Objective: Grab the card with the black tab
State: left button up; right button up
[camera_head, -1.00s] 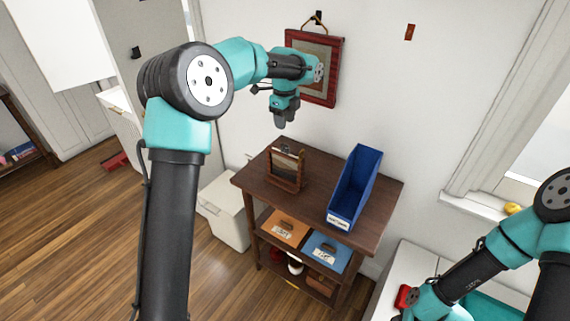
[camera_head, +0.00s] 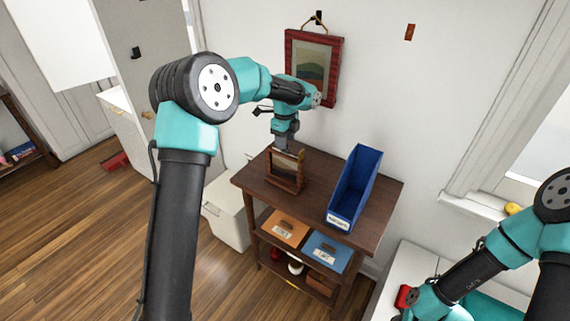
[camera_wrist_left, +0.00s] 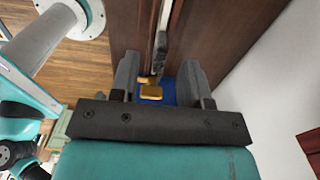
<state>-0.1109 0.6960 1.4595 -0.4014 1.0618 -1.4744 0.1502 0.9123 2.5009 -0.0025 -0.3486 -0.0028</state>
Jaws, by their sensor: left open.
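My left gripper (camera_head: 284,146) points down over a small wooden rack (camera_head: 285,180) on the dark brown table, its tips close to the rack's top. In the left wrist view its two fingers (camera_wrist_left: 160,85) are apart. Between them show a small yellow-gold tab (camera_wrist_left: 151,92), some blue surface (camera_wrist_left: 181,88) and a thin grey-black upright piece (camera_wrist_left: 160,46). I cannot tell whether that piece is the black tab. The cards in the rack are too small to tell apart in the head view.
A tall blue bin (camera_head: 355,188) with a label stands on the table (camera_head: 378,218), right of the rack. Orange (camera_head: 285,230) and blue (camera_head: 327,251) labelled boxes sit on the shelf below. A red-framed picture (camera_head: 314,68) hangs on the wall behind. A white box (camera_head: 226,211) stands left of the table.

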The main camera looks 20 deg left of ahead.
pick_arm(q)
jog(key=shift+f, duration=1.35)
jog(key=shift+c, duration=0.3)
grip_shut()
